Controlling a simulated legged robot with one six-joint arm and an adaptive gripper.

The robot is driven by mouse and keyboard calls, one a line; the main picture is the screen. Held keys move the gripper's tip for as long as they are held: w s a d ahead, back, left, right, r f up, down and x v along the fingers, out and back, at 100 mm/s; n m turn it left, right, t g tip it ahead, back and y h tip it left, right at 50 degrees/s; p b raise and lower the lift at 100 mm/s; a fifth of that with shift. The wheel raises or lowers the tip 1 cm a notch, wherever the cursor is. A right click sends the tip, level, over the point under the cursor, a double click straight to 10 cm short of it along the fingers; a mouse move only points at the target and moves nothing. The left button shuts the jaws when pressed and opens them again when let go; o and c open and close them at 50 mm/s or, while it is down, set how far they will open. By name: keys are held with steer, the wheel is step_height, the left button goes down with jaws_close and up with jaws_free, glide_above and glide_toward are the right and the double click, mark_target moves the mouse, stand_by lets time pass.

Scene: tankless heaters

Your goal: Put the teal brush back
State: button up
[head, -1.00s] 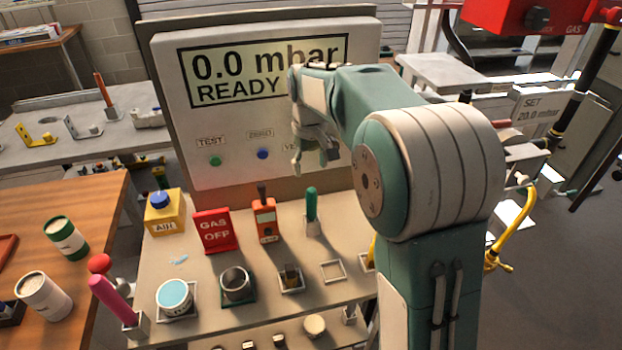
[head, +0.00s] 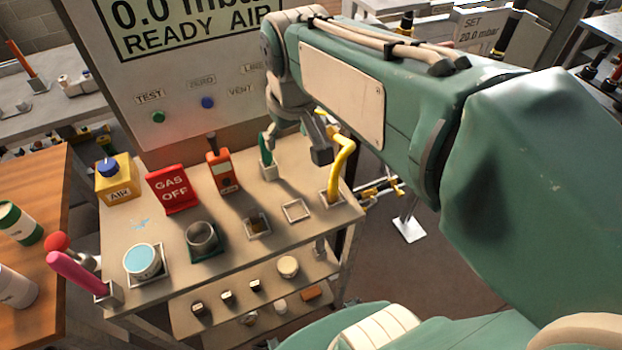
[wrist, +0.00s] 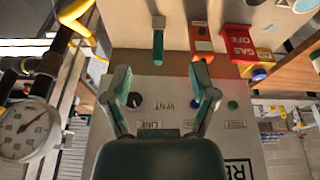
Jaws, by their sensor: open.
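A teal-green handle (head: 266,160) stands upright in a small holder at the back of the cart's top shelf; I take it for the teal brush, and no bristles show. In the wrist view the handle (wrist: 158,46) appears upside down, ahead of the gap between my fingers. My gripper (head: 295,146) is open and empty, above the back right of the shelf, and one finger partly overlaps the handle in the head view. The wrist view shows both fingers apart (wrist: 160,76). An empty square frame (head: 296,210) lies on the shelf in front of the handle.
A yellow bent handle (head: 342,165) stands close at the right. An orange device (head: 222,172) and red GAS OFF sign (head: 172,190) stand left. Cups (head: 202,236) and a dark item in a square holder (head: 258,226) fill the front. The display panel (head: 180,70) rises behind.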

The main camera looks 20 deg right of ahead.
steer(key=s+f+m+t, duration=0.1)
steer(key=s+f+t, duration=0.1)
steer(key=s, duration=0.8)
steer(key=shift+s+f, duration=0.35)
steer(key=shift+f, duration=0.15)
